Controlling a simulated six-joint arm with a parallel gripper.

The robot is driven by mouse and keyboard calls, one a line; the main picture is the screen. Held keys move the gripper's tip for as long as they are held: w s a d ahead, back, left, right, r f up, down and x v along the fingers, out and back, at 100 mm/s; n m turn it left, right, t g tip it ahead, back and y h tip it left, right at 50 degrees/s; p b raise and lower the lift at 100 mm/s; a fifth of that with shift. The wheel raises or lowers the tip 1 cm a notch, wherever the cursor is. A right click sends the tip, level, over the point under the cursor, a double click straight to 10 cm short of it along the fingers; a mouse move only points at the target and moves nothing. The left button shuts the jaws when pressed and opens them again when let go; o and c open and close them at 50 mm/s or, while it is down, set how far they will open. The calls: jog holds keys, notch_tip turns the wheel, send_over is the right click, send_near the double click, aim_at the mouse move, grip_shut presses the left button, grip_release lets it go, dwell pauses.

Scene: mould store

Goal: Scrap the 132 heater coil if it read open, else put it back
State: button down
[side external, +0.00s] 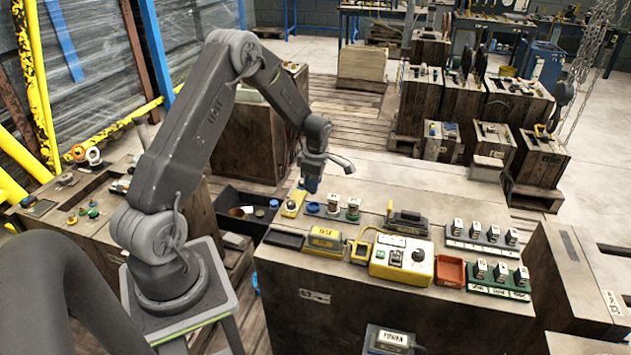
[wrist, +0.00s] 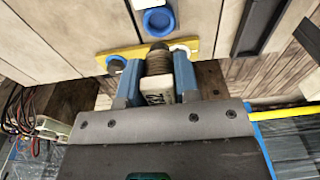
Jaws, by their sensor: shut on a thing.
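My gripper (side external: 310,184) is above the left back part of the wooden bench, over a yellow strip (side external: 293,203). In the wrist view its blue fingers (wrist: 156,80) are shut on a heater coil (wrist: 158,66) with brown windings and a white label end. The label's print is turned and I cannot read it surely.
A red tray (side external: 450,285) stands right of the tester. A green rack (side external: 515,293) and a pale rack (side external: 488,248) hold several labelled coils. A dark bin (side external: 235,227) with loose items is left of the bench. A blue ring (side external: 313,208) and two labelled pieces stand right of my gripper.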

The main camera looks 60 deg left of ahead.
jog(key=shift+f, duration=2.2)
jog(key=shift+f, duration=0.75)
dwell(0.4)
jog(key=c, duration=0.8)
grip_release()
jog(key=shift+o, duration=0.5)
jog(key=o, duration=0.3)
jog(key=shift+o, duration=0.2)
jog(key=shift+r, duration=3.75)
